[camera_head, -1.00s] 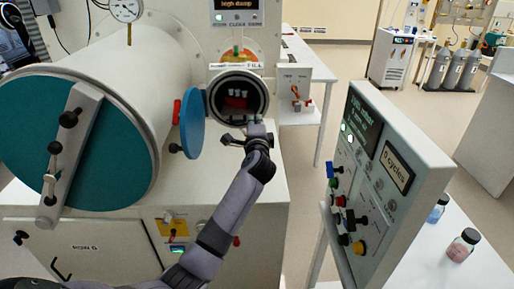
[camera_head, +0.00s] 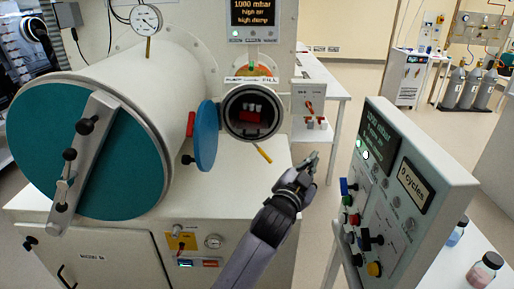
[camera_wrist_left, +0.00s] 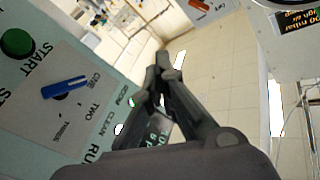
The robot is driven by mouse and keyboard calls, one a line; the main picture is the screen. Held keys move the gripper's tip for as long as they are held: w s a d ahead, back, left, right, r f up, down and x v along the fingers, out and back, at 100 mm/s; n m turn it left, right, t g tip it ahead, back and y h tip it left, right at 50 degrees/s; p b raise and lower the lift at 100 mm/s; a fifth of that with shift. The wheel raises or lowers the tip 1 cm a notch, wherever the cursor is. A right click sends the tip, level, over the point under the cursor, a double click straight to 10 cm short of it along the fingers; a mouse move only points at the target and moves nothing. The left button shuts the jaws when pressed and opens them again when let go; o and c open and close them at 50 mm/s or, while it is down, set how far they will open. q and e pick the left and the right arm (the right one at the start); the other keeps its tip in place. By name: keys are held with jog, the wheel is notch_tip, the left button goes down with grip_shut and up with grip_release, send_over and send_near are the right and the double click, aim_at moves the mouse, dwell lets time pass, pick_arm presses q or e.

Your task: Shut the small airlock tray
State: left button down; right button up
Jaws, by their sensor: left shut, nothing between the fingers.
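The small airlock (camera_head: 228,112) is a round, dark-mouthed port on the front of the cabinet. Its blue round door (camera_head: 207,136) stands open to the left. Inside the port is the tray, seen as a dark red piece (camera_head: 250,116) with several small white items above it; how deep it sits I cannot tell. My left gripper (camera_head: 309,163) is shut and empty, to the right of and below the port, apart from it. In the left wrist view its fingertips (camera_wrist_left: 163,60) meet. My right gripper is not in view.
A yellow handle (camera_head: 264,154) sticks out below the port. A control panel (camera_head: 405,190) with knobs and screens stands close on the right. A large airlock with a teal door (camera_head: 110,160) fills the left. A valve panel (camera_head: 309,100) is behind my gripper.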

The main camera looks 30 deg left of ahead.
pick_arm(q)
jog(key=s+d+r+n+t+h+b, duration=0.2)
jog(key=s+d+r+n+t+h, duration=0.4)
jog(key=n, duration=0.6)
jog(key=s+a+r+n+t+y+b, duration=0.1)
jog(key=s+a+r+n+y, duration=0.2)
jog(key=n, duration=0.7)
jog(key=a+r+n+t+y, duration=0.1)
jog(key=a+r+n+y, duration=0.3)
jog(key=n, duration=0.7)
jog(key=n+g+y+b, duration=0.3)
jog(key=n+g+y, duration=0.7)
jog(key=n, duration=2.3)
send_near(254, 135)
jog(key=shift+g+h, duration=0.3)
jog(key=shift+r+p+x, duration=0.15)
jog(key=shift+p+x, duration=0.95)
jog(key=shift+x, duration=0.6)
jog(key=shift+r+p+x, duration=0.2)
jog(key=shift+p+x, duration=0.85)
jog(key=shift+x, duration=0.7)
